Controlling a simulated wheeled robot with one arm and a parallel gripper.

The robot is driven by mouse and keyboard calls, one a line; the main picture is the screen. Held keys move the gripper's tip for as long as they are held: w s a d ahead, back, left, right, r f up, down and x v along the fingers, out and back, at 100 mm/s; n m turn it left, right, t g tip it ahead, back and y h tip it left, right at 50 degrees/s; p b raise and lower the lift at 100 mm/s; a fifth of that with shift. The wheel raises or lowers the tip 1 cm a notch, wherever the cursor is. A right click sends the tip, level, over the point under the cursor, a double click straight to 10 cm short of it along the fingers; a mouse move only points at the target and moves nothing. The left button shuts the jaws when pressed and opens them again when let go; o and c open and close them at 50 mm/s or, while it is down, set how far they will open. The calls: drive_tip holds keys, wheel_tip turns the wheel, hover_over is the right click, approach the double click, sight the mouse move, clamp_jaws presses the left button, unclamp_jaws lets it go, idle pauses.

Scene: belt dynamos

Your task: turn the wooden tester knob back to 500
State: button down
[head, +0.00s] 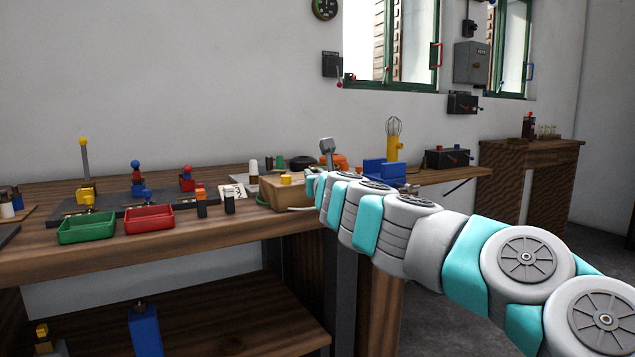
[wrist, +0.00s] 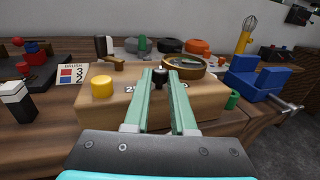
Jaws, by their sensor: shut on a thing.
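The wooden tester (wrist: 205,100) is a light wood box with a yellow button (wrist: 101,87) at its left and a brass-rimmed round dial (wrist: 184,66) at its back right. It also shows in the head view (head: 284,192) at the bench's right part. My gripper (wrist: 160,74) reaches over the box with its two green fingers shut on the small dark knob (wrist: 160,76). Dark scale figures on the box are mostly covered by the fingers; I cannot read the knob's setting. In the head view my arm hides the knob.
A printed brush card (wrist: 73,74) and a black-and-white block (wrist: 15,101) stand left of the tester. Blue blocks (wrist: 251,79) and a small green post (wrist: 232,99) are close on its right. Orange and grey round parts (wrist: 198,47) sit behind. Green (head: 86,228) and red trays (head: 149,219) lie farther left.

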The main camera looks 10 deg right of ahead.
drive_tip(key=m+h+b, duration=0.1)
drive_tip(key=h, duration=0.1)
drive_tip(key=a+m+h+b, duration=0.1)
drive_tip(key=m+h, duration=0.1)
drive_tip(key=h, duration=0.1)
drive_tip(key=shift+w+a+g, duration=0.1)
drive_tip(key=shift+a+g, duration=0.05)
drive_tip(key=shift+g, duration=0.15)
drive_tip(key=shift+w+a+r+m+g+h, duration=0.1)
drive_tip(key=shift+m+g+h, duration=0.9)
drive_tip(key=shift+m+h, duration=1)
drive_tip(key=shift+h, duration=0.6)
